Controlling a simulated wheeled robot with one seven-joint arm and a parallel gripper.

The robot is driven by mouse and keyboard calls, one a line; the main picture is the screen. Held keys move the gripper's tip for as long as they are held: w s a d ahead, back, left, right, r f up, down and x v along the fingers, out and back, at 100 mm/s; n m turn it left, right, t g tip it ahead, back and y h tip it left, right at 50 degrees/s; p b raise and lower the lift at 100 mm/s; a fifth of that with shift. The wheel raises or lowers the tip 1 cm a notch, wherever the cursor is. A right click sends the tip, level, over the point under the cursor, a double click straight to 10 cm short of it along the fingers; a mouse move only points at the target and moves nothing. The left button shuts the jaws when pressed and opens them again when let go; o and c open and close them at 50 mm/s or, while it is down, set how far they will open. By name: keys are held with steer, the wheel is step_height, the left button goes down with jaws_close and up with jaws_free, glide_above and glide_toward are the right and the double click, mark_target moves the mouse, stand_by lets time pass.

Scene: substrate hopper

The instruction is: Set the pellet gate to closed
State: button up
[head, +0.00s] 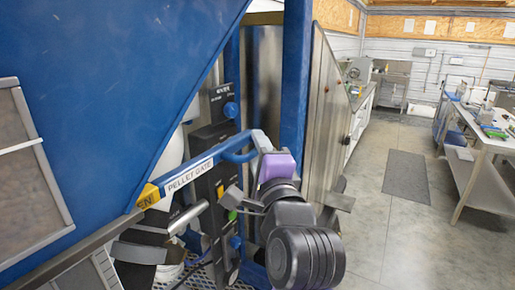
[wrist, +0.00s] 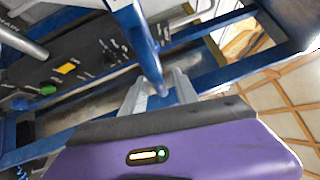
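The pellet gate lever (head: 190,174) is a long blue bar with a white PELLET GATE label. A yellow tag (head: 148,196) at its left end shows the letters "EN"; the rest of the word is cut off. A blue grip loop sits near its right end. My gripper (head: 262,143), with a purple body, is at that right end. In the wrist view the lever (wrist: 142,42) comes down to between my two grey fingers (wrist: 162,92). The fingers stand apart, with visible room around the bar; contact cannot be made out.
A dark control panel (wrist: 75,65) with a green button, a yellow marker and knobs stands behind the lever. The blue hopper wall (head: 110,90) fills the left. A blue post (head: 294,75) rises close behind my gripper. Open floor (head: 390,235) lies to the right, before a workbench (head: 485,150).

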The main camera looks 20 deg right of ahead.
jaws_close()
stand_by(1.3)
